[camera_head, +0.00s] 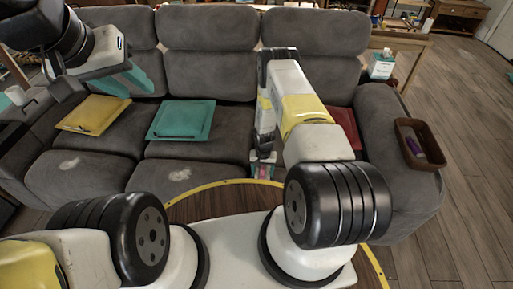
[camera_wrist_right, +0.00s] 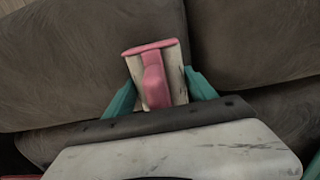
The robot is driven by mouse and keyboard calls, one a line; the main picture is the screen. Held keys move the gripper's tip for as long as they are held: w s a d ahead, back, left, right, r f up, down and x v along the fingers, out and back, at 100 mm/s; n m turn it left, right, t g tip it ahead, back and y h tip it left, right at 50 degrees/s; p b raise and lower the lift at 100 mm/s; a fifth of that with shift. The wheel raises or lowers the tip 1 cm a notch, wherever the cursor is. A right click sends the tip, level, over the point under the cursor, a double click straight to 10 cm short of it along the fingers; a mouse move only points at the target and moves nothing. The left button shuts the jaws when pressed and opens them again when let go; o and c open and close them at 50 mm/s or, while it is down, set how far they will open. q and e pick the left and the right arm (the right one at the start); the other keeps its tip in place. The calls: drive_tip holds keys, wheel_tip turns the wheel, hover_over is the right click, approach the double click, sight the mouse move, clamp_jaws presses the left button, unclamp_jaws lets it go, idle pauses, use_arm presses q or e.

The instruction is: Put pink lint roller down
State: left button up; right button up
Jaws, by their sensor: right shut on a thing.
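The pink lint roller (camera_wrist_right: 153,77), pink with pale sides, sits between the teal fingers of my right gripper (camera_wrist_right: 160,92) in the right wrist view. The gripper is shut on it. Grey sofa cushion shows behind the roller; I cannot tell whether they touch. In the head view my right gripper (camera_head: 262,164) is low in front of the sofa's right seat, partly hidden by my arm, with a bit of pink at it. My left gripper (camera_head: 128,80) is raised at the upper left above the sofa, its teal finger showing; its opening is unclear.
The grey sofa (camera_head: 212,70) fills the middle. On its seats lie a yellow item (camera_head: 93,114), a teal item (camera_head: 181,120) and a partly hidden red one (camera_head: 346,124). A brown basket (camera_head: 405,134) with something purple is on the right armrest. A round wooden table (camera_head: 215,203) is near me.

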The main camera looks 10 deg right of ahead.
drive_tip(key=o, duration=1.8)
drive_tip(key=shift+f, duration=0.1)
